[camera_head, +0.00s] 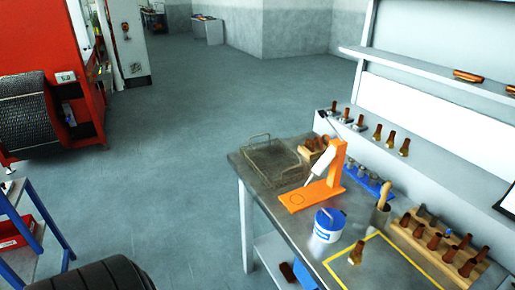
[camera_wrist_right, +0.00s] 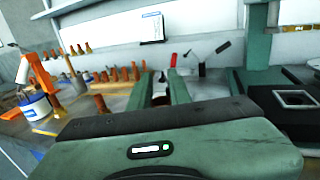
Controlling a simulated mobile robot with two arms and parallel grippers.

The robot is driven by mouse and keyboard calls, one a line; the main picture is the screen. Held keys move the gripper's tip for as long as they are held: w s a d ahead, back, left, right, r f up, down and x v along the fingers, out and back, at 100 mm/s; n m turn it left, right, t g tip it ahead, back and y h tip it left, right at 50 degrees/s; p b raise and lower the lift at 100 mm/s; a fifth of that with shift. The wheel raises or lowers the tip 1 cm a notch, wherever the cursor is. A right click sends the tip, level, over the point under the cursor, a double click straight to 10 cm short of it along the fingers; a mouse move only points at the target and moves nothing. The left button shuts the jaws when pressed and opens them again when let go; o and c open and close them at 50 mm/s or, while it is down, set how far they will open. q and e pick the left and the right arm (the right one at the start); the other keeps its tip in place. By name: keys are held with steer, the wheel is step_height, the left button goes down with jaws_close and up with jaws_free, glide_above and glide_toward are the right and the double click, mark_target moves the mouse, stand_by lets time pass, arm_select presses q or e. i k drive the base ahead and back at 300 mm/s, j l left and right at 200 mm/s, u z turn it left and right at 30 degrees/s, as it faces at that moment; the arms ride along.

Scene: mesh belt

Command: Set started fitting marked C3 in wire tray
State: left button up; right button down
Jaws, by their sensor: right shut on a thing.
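The wire tray (camera_head: 252,158) stands at the far left corner of the metal bench and looks empty. My right gripper (camera_wrist_right: 162,77) shows in the right wrist view, shut on a small, dark thing, probably a fitting, mostly hidden between the fingers. No C3 mark is readable. One copper-and-brass fitting (camera_head: 357,253) stands inside the yellow outline on the bench; a similar one shows in the right wrist view (camera_wrist_right: 57,106). Several more fittings stand in a wooden rack (camera_head: 408,243) at the right. Neither gripper shows in the head view.
An orange stand (camera_head: 325,186) with a white tool is beside the wire tray. A blue-and-white tub (camera_head: 327,228) stands in front of it. A blue rack (camera_head: 362,178) and a shelf with fittings (camera_head: 390,140) line the back. The floor left of the bench (camera_head: 170,160) is open.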

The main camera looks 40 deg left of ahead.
mark_target(273, 179)
steer(key=i+j, duration=0.1)
steer(key=j, duration=0.45)
steer(key=i+j, duration=0.1)
steer(key=j, duration=0.45)
steer(key=i+j, duration=0.1)
steer(key=j, duration=0.45)
steer(key=i+j, duration=0.1)
steer(key=j, duration=0.45)
steer(key=i+j, duration=0.1)
steer(key=j, duration=0.4)
